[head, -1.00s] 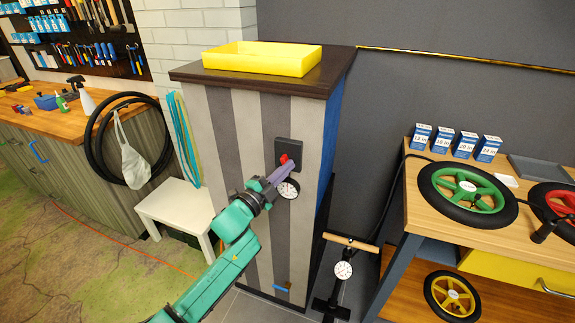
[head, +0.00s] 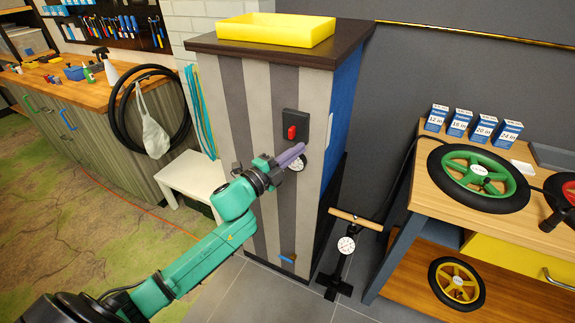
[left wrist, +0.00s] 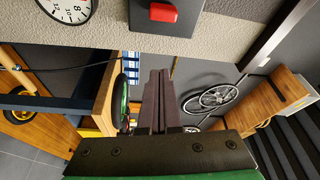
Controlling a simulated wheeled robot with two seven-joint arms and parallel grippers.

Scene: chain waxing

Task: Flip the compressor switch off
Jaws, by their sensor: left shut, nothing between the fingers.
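The compressor switch is a red lever (head: 291,131) on the lower part of a black plate (head: 290,114), on the front of a grey-striped cabinet (head: 262,110). The red lever also shows at the top of the left wrist view (left wrist: 163,12). My left gripper (head: 303,147) is shut and empty, its purple fingers together just below the switch and apart from it. The fingers partly cover the round gauge (head: 301,164). In the left wrist view the closed fingers (left wrist: 158,76) point past the cabinet face. My right gripper is not in view.
A yellow tray (head: 276,30) lies on the cabinet top. A floor pump (head: 345,245) stands at the cabinet's right foot. A wooden bench (head: 440,205) with wheels is on the right, and a white stool (head: 192,176) is on the left.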

